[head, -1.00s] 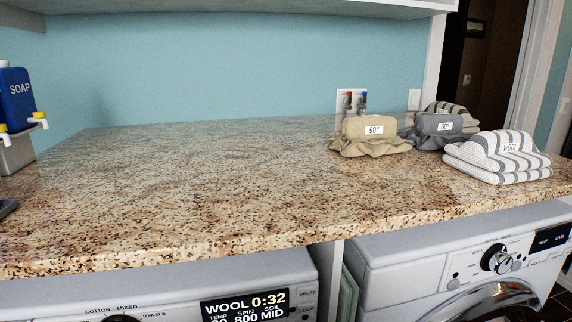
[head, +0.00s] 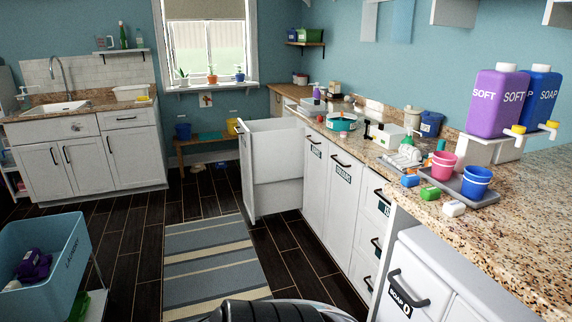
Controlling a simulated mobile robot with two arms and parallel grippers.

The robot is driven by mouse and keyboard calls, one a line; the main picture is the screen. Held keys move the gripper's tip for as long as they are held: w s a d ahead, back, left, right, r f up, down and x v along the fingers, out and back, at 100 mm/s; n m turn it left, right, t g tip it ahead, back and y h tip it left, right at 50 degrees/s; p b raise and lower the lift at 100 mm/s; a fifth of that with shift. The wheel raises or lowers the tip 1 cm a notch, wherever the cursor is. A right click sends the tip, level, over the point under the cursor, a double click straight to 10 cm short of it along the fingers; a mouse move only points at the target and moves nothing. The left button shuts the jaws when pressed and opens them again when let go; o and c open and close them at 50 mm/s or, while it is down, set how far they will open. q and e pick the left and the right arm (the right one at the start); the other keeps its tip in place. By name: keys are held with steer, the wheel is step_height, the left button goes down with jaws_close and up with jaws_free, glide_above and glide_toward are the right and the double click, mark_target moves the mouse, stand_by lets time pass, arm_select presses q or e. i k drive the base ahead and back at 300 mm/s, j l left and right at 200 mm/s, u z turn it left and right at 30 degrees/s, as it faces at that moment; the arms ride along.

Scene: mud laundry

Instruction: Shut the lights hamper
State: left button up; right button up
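A tall white pull-out hamper (head: 277,172) stands open in the far part of the right-hand cabinet row. Its front panel (head: 247,172) is out over the floor, apart from the cabinets, with a dark handle at its top. The label on that front is not visible, so I cannot read whether it says lights. Two closed tall fronts (head: 330,185) beside it on the near side carry dark labels too small to read surely. Neither of my grippers shows in the head view.
A striped rug (head: 210,262) lies on the dark floor before the open hamper. A blue laundry basket (head: 45,250) stands at left. The cluttered granite counter (head: 520,225) runs along the right. Sink cabinets (head: 90,160) stand at back left.

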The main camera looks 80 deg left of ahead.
mark_target(272, 151)
steer(key=u, duration=2.9)
